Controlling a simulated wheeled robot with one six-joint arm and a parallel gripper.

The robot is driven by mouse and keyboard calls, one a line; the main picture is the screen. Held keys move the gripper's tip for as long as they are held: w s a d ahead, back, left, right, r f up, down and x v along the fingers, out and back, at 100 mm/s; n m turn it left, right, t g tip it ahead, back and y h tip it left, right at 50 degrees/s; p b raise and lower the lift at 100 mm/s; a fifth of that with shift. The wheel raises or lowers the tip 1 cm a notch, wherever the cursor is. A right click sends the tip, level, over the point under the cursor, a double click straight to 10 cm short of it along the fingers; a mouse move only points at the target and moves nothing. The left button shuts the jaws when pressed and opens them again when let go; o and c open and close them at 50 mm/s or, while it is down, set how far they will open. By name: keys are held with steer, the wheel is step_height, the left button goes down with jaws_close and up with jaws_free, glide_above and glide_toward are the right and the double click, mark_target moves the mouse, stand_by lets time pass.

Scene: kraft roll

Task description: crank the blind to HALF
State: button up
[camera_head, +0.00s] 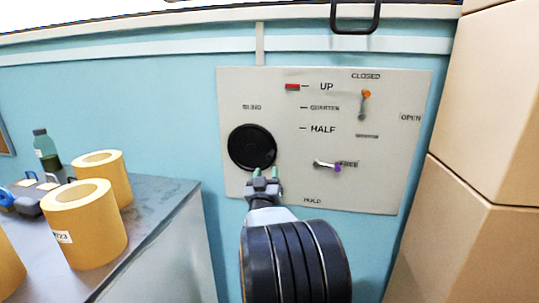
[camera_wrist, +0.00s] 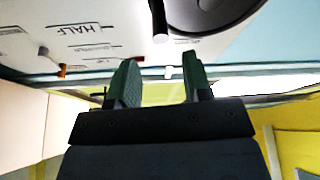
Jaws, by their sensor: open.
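A grey panel (camera_head: 300,190) on the blue wall carries the black round blind crank disc (camera_head: 252,147), under the word BLIND. The disc also shows at the top of the wrist view (camera_wrist: 215,12), with a dark handle (camera_wrist: 157,20) ending in a pale tip. The red marker (camera_head: 292,87) sits level with UP, above QUARTER and HALF. My gripper (camera_head: 265,172) is at the disc's lower right edge in the head view. In the wrist view its green fingers (camera_wrist: 158,70) are open, with the handle tip beyond them, near the gap. I cannot tell whether they touch it.
An orange-knobbed lever (camera_head: 366,94) points to CLOSED, and a purple-knobbed lever (camera_head: 337,167) lies beside FREE, both right of the disc. Stacked cartons (camera_head: 490,110) stand at the right. A grey bench (camera_head: 150,235) at left holds kraft rolls (camera_head: 90,225) and a bottle (camera_head: 45,152).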

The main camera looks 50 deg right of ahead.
mark_target(270, 153)
steer(key=p+x, duration=0.1)
steer(key=x, duration=0.8)
jaws_close()
stand_by(0.4)
